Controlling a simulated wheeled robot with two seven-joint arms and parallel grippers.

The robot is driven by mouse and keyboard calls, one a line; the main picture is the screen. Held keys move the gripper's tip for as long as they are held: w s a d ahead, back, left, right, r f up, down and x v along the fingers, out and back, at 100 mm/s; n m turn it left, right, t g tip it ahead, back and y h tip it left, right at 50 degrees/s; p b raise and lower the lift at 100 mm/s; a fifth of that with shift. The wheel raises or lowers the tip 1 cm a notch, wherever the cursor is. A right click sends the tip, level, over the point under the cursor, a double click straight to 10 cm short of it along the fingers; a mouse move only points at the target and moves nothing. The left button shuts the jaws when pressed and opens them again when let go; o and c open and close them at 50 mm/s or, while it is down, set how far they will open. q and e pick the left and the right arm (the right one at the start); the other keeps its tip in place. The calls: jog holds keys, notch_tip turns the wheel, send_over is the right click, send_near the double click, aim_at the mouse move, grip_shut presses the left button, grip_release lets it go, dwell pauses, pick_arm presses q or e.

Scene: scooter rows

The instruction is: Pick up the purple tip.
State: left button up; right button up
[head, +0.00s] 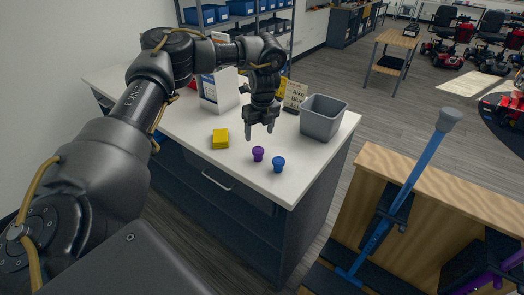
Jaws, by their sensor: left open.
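The purple tip (258,154) stands on the white counter (298,180) near its front edge. A blue tip (279,164) stands close to its right. My left gripper (259,133) is open and points down above and a little behind the purple tip, with nothing between its fingers. The fingertips look apart from the purple tip. My right gripper does not show.
A yellow block (220,138) lies left of the purple tip. A grey bin (322,118) and a small sign (295,96) stand behind on the counter. A wooden rack (440,200) with a blue crutch-like pole (405,195) stands at right.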

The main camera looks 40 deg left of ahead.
aim_at(258, 149)
pick_arm(q)
jog(key=shift+s+a+f+p, duration=0.15)
jog(key=shift+s+a+f, duration=0.05)
jog(key=shift+f, duration=0.45)
jog(key=shift+s+a+f+p, duration=0.15)
jog(key=shift+f, duration=0.45)
jog(key=shift+w+a+f, duration=0.1)
jog(key=shift+w+f, duration=0.05)
jog(key=shift+f, duration=0.4)
jog(key=shift+w+a+f, duration=0.1)
jog(key=shift+f, duration=0.4)
jog(key=shift+w+d+f, duration=0.1)
jog(key=shift+f, duration=0.05)
jog(key=shift+f+p, duration=0.15)
jog(key=shift+p, duration=0.35)
notch_tip(258, 149, down, 4)
jog(key=shift+w+r+p, duration=0.1)
jog(key=shift+r+p, duration=0.05)
jog(key=shift+p, duration=0.75)
jog(key=shift+w+f, duration=0.1)
jog(key=shift+f, duration=0.45)
jog(key=c, duration=1.1)
jog(key=shift+o, duration=0.2)
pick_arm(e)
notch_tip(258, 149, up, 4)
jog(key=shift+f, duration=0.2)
pick_arm(q)
jog(key=shift+r, duration=0.1)
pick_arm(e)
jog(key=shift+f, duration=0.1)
